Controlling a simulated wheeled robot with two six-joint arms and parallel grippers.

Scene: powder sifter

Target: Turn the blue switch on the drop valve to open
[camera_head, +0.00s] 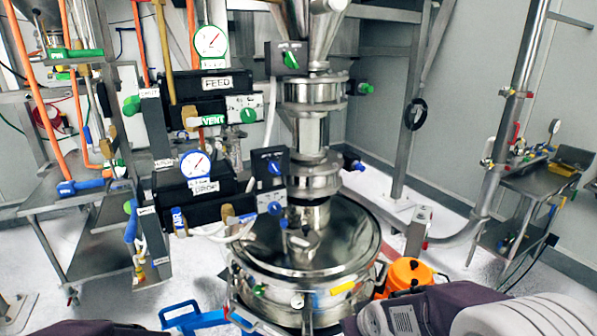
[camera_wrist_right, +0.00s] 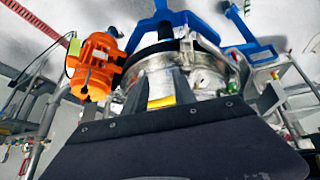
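The DROP unit, a black box (camera_head: 206,186) with a white label, is left of the steel column in the head view. A blue knob (camera_head: 275,208) sits on a light panel at its right end. Another blue switch (camera_head: 274,168) sits on a black plate just above, beside the lower steel valve body (camera_head: 313,181). My right arm is at the bottom right. In the right wrist view a dark part fills the bottom; the finger opening is unclear.
The FEED unit (camera_head: 203,83) with a green knob (camera_head: 248,115) is above. A round steel sifter (camera_head: 310,250) stands below, with an orange motor (camera_head: 405,275) at its right. Side carts stand left and right.

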